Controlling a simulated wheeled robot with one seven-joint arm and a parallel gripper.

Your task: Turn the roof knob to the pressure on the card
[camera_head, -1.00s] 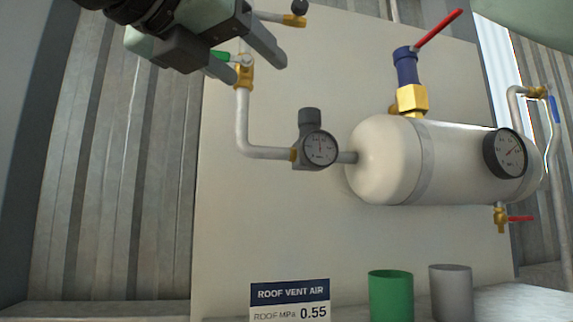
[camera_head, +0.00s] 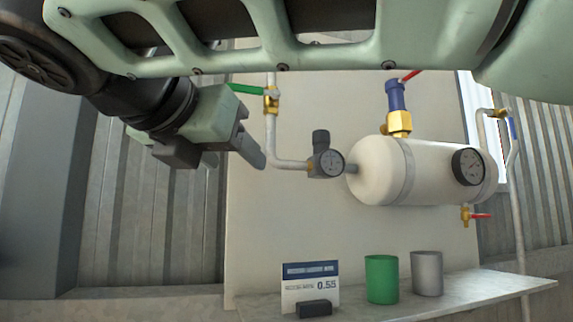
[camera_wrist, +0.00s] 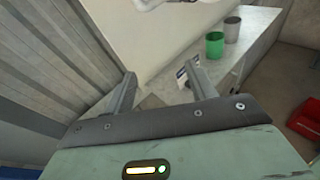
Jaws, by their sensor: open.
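The dark roof knob (camera_head: 320,138) stands on top of the regulator on the pipe left of the tank. Its small round gauge (camera_head: 332,163) faces me; the needle is too small to read. The card (camera_head: 310,287) on the shelf reads 0.55, under a blue header. The card also shows, partly hidden by a finger, in the wrist view (camera_wrist: 181,76). My gripper (camera_head: 232,160) is open and empty, left of the regulator and apart from it. In the wrist view my gripper (camera_wrist: 163,88) points down toward the shelf, its fingers spread.
The cream tank (camera_head: 425,172) carries a larger gauge (camera_head: 468,167) and a blue-and-brass valve (camera_head: 398,110). A green-handled valve (camera_head: 271,98) sits on the pipe above my gripper. Green (camera_head: 381,280) and grey (camera_head: 427,274) cups and a dark block (camera_head: 314,309) are on the shelf. A red bin (camera_wrist: 308,122) is at right.

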